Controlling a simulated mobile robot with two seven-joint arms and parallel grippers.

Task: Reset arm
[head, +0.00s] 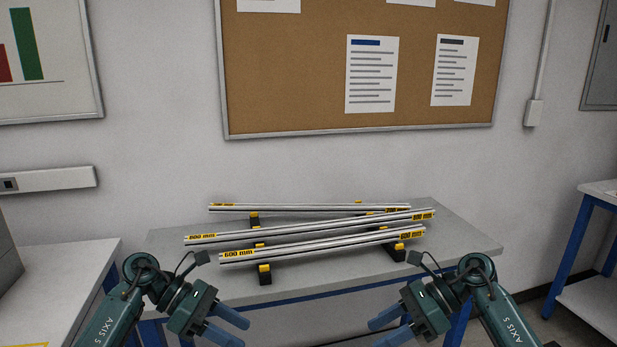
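My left gripper (228,328) is at the lower left, in front of the table's near edge. Its two blue fingers are apart with nothing between them. My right gripper (379,331) is at the lower right, also in front of the near edge. Its blue fingers are apart and empty. Both grippers are clear of the metal bars. The elbow parts of both my arms show beside them.
A grey table (455,240) carries a front bar (330,245), a middle bar (320,227) and a back bar (310,208) on black supports with yellow tops. A white table (45,290) stands left, a blue-legged bench (570,245) right. A corkboard hangs behind.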

